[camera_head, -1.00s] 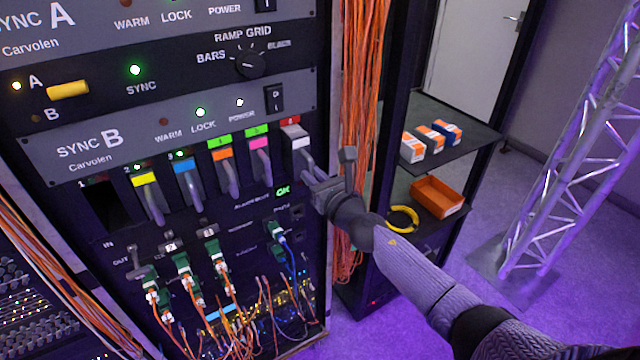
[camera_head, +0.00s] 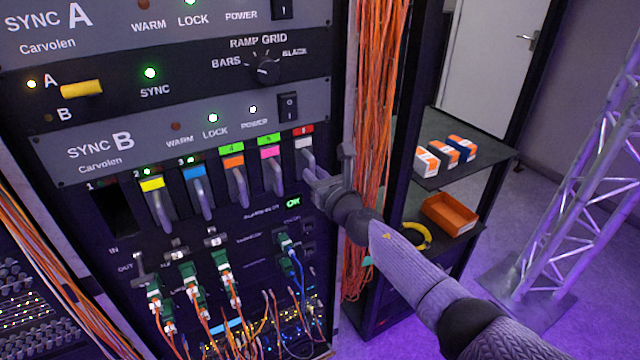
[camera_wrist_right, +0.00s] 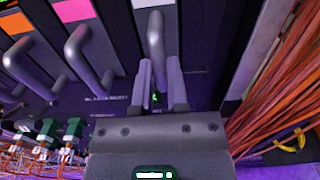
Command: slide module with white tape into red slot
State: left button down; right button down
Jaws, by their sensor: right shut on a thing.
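The module with white tape (camera_head: 304,143) sits in the rightmost bay of the SYNC B row, directly under the red label (camera_head: 303,130). Its face looks about level with its neighbours, though exact depth is hard to tell. My right gripper (camera_head: 322,186) is shut on its grey handle. In the right wrist view the white tape (camera_wrist_right: 152,3) shows at the top edge, and the gripper's fingers (camera_wrist_right: 160,92) lie on both sides of the handle (camera_wrist_right: 156,38). My left gripper is not in view.
Modules with yellow (camera_head: 152,184), blue, orange and pink tape fill the bays to the left. Bay 1 (camera_head: 117,212) is dark and empty. Orange cables (camera_head: 375,110) hang close right of the bay. Green connectors (camera_head: 285,243) with cables stick out below.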

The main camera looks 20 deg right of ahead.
jog(key=shift+r, duration=0.15)
jog(key=c, duration=0.6)
grip_release()
jog(key=shift+w, duration=0.15)
jog(key=shift+o, duration=0.2)
